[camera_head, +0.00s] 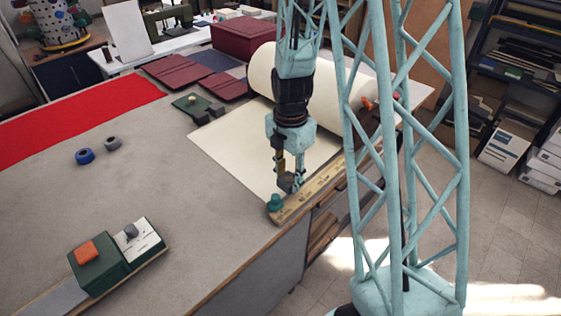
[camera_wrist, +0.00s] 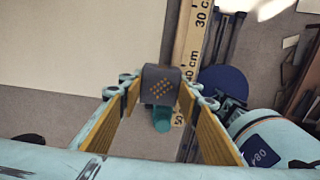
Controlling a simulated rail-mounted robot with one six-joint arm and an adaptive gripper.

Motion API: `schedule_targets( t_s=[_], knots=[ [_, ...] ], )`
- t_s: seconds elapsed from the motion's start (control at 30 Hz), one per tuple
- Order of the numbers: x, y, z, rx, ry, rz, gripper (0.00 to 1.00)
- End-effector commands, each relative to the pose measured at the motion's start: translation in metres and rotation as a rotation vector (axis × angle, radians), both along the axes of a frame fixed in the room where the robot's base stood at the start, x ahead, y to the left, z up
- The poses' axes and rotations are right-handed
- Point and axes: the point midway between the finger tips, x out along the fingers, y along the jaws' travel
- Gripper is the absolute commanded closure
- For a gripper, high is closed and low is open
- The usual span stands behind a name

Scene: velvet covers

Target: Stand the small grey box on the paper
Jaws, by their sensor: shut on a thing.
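The small grey box (camera_wrist: 161,80), with a pattern of gold dots on one face, is between the fingertips of my gripper (camera_wrist: 160,92) in the wrist view. My gripper is shut on it. In the head view my gripper (camera_head: 288,181) hangs near the wooden ruler at the table's front edge, and the box shows only as a small dark shape between the fingers. The cream paper (camera_head: 235,145) lies flat on the table behind and left of my gripper; it also fills the upper left of the wrist view (camera_wrist: 75,45). The box's height above the table is hard to tell.
A teal knob-like thing (camera_head: 275,202) stands by the end of the wooden ruler (camera_head: 322,187), close to my gripper. A big paper roll (camera_head: 268,72) lies behind. Much of the paper is clear.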

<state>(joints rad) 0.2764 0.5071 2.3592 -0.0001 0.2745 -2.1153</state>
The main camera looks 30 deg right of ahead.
Motion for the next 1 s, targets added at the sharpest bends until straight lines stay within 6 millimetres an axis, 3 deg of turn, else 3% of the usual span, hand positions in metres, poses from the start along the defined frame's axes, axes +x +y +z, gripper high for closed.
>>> schedule_targets(
  t_s=[0.7,1.0],
  knots=[
    [0.105,-0.038,-0.01,0.0,0.0,-0.001,0.81],
    [0.13,-0.048,-0.013,0.0,0.0,-0.001,0.81]
  ],
)
